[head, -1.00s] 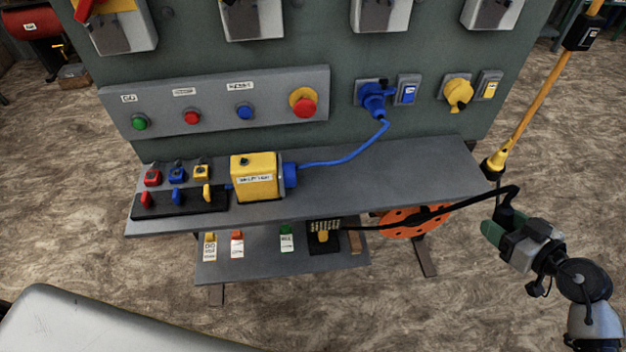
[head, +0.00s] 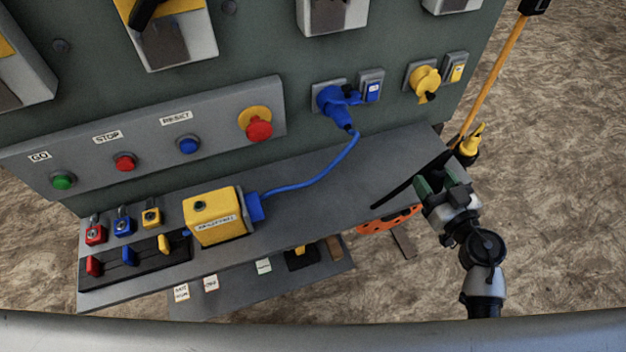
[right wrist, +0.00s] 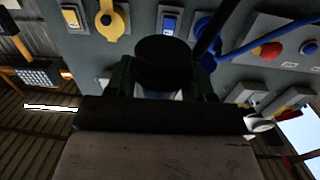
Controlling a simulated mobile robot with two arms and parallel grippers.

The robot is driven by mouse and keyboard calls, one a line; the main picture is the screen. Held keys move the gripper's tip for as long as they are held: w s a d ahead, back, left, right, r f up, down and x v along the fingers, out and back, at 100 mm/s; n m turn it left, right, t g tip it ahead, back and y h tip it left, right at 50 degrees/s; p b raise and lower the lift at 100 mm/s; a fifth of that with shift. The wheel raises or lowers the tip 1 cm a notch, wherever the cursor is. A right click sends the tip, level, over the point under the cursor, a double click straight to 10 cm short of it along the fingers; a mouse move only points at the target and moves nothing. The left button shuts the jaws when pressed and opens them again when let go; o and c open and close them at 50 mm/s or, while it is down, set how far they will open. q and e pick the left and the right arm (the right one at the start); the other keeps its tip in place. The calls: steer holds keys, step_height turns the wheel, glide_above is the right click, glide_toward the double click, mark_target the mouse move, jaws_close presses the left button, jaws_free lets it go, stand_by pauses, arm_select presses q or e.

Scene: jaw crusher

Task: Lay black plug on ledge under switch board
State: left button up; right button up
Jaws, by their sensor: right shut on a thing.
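My right gripper (head: 443,184) is over the right end of the grey ledge (head: 310,208) under the switch board (head: 300,92). It is shut on the black plug, which shows in the right wrist view as a dark round body (right wrist: 163,60) between the fingers. In the head view the fingers partly hide the plug. A black cable (head: 398,190) runs from the gripper area toward the left, over the ledge. I cannot tell whether the plug touches the ledge. My left gripper is not in view.
A yellow box (head: 214,216) with a blue cable (head: 310,184) stands on the ledge, left of centre. Small padlocks (head: 122,226) and a black rack (head: 150,262) lie at its left end. The ledge's right part looks bare. A lower shelf (head: 235,288) is underneath.

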steer(key=shift+s, duration=0.1)
steer(key=shift+a+f, duration=0.25)
steer(key=b, duration=0.5)
glide_above(372, 195)
step_height(372, 195, down, 7)
steer(key=shift+r, duration=0.2)
step_height(372, 195, down, 4)
steer(key=b, duration=0.3)
steer(key=shift+b, duration=0.3)
steer(key=shift+r, duration=0.1)
steer(key=o, duration=1)
steer(key=shift+c, duration=0.2)
